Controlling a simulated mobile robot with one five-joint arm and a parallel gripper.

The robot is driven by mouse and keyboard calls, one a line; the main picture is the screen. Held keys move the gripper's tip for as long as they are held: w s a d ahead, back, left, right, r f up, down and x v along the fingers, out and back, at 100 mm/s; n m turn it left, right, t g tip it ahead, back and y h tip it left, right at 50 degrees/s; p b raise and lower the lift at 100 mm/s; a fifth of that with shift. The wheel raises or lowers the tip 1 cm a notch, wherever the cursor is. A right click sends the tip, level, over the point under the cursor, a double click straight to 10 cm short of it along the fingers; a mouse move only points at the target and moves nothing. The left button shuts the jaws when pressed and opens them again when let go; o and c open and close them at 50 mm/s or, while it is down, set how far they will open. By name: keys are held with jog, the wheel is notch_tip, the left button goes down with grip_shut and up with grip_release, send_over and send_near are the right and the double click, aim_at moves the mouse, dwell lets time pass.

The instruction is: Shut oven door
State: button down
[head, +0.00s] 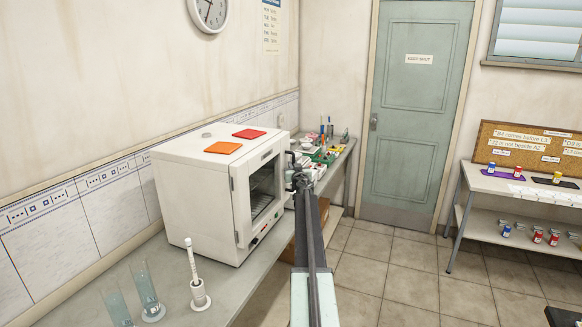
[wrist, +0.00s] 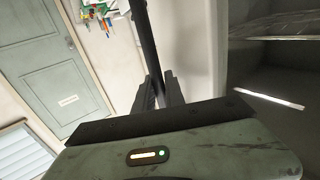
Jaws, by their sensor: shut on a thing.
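The white oven (head: 195,185) stands on the bench at the left in the head view. Its front (head: 241,205) faces right and shows a dark interior with racks. My gripper (head: 299,180) is at the far side of this front, shut on the dark door handle (head: 290,160). In the wrist view, my gripper's fingers (wrist: 160,92) close around the dark handle bar (wrist: 144,40), beside a pale door panel (wrist: 203,50). The dark interior (wrist: 275,75) fills the right of that view. My arm hides part of the door, and its exact angle is hard to tell.
An orange square (head: 223,148) and a red square (head: 249,133) lie on the oven top. Glass cylinders (head: 147,290) and a white stand-like piece (head: 197,280) are nearby on the bench. Small items (head: 322,150) crowd its far end. Open floor (head: 400,260) lies right.

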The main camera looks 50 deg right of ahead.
jog(key=c, duration=1.4)
grip_release()
jog(key=shift+w+d, duration=0.1)
jog(key=shift+w, duration=0.1)
jog(key=shift+w+a, duration=0.1)
jog(key=shift+a, duration=0.2)
jog(key=shift+f, duration=0.1)
jog(key=v, duration=0.7)
jog(key=shift+s, duration=0.55)
jog(key=shift+s, duration=0.1)
